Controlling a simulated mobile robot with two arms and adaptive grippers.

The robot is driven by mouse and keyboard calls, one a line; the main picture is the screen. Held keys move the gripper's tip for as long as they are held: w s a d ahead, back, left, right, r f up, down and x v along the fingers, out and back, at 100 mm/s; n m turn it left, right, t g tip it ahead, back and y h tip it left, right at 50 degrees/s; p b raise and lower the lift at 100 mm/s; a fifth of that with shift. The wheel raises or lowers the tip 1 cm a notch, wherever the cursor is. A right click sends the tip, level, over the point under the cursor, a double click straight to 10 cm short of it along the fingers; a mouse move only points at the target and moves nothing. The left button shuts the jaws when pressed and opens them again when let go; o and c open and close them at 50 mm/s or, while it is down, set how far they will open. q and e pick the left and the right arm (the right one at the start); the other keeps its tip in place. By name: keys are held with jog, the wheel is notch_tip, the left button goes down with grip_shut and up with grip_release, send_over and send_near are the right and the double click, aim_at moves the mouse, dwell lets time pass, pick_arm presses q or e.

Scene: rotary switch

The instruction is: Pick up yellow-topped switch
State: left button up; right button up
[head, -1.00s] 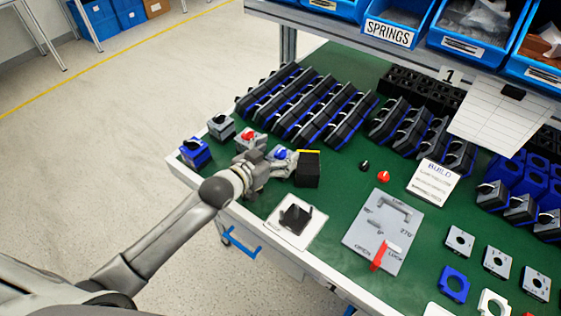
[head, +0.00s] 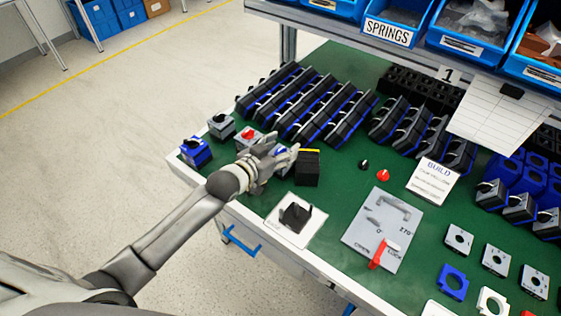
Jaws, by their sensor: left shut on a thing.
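The yellow-topped switch (head: 308,168) is a dark block with a thin yellow strip along its top edge. It stands on the green bench in the head view, right of my left gripper. My left gripper (head: 292,158) is shut on the left side of this switch; its fingers hide part of that side. The switch looks upright and at bench level; I cannot tell whether it is clear of the surface. My right gripper is out of view.
Switches with a red knob (head: 248,134), a grey body (head: 221,126) and a blue body (head: 196,151) stand left of my gripper. A white card with a black holder (head: 296,215) lies in front. A grey plate (head: 382,228) lies right. Racks of dark switches (head: 310,105) stand behind.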

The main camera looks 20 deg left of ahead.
pick_arm(q)
jog(key=shift+s+f, duration=0.2)
jog(key=shift+f, duration=0.35)
jog(key=shift+r, duration=0.3)
notch_tip(320, 180, up, 3)
jog(key=shift+w+f, duration=0.1)
jog(key=shift+f, duration=0.1)
jog(key=s+r+b, duration=0.1)
jog(key=s+r, duration=0.9)
jog(key=s, duration=0.3)
jog(key=shift+s+d+r, duration=0.15)
jog(key=shift+s+d, duration=0.2)
jog(key=shift+r, duration=0.1)
